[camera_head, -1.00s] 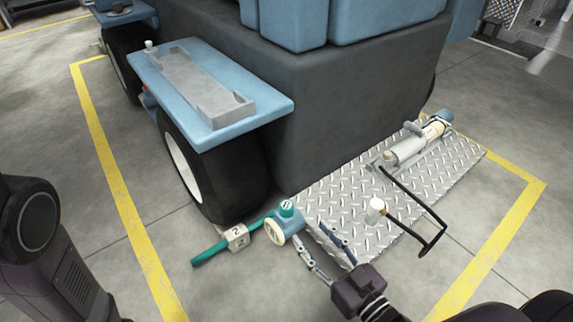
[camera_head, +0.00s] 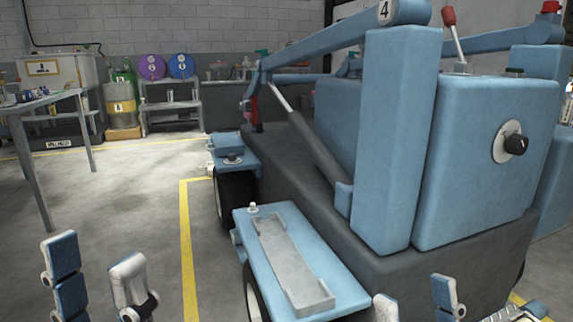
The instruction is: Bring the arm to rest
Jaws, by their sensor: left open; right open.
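My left gripper (camera_head: 96,272) shows at the bottom left of the head view. Its two blue-and-white fingers point up and stand apart with bare floor between them. My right gripper (camera_head: 414,292) shows at the bottom, right of the middle, with its fingertips apart in front of the dark body of the blue machine (camera_head: 385,150). I see nothing held between the fingers of either gripper.
A blue fender with a grey tray (camera_head: 290,262) lies between my grippers. A table (camera_head: 45,98) stands at the far left. Drums (camera_head: 152,67) and a bench (camera_head: 170,103) are along the back wall. The floor (camera_head: 130,200) around the yellow line is clear.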

